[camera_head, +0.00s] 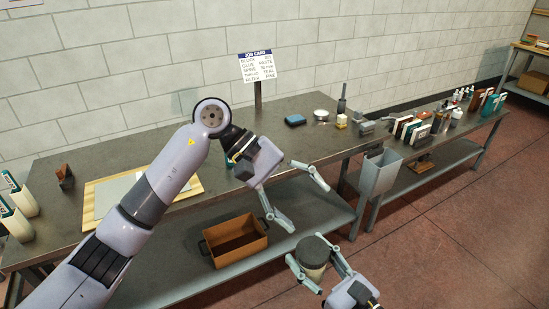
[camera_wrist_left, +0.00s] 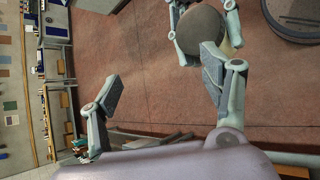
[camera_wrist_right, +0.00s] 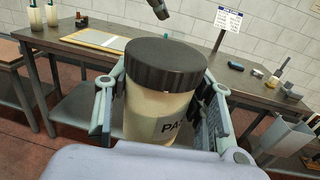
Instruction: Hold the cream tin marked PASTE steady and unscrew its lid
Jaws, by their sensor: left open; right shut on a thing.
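The cream tin (camera_wrist_right: 158,115) marked "PA…" stands upright between the fingers of my right gripper (camera_wrist_right: 160,112), which is shut on its body. Its dark lid (camera_wrist_right: 165,62) is on top. In the head view the tin (camera_head: 314,268) and its dark lid (camera_head: 313,250) are held off the table, in front of it. My left gripper (camera_head: 304,203) is open and empty, above and to the left of the tin. In the left wrist view its fingers (camera_wrist_left: 155,95) are spread wide, and the round lid (camera_wrist_left: 201,29) shows beyond one finger, apart from it.
The long metal table (camera_head: 100,162) stands behind, with a brown crate (camera_head: 236,253) on its lower shelf. A job card (camera_head: 257,67), a blue block (camera_head: 295,119) and a board (camera_head: 92,205) are on the table. A grey bin (camera_head: 379,174) hangs at its right end. Floor at right is clear.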

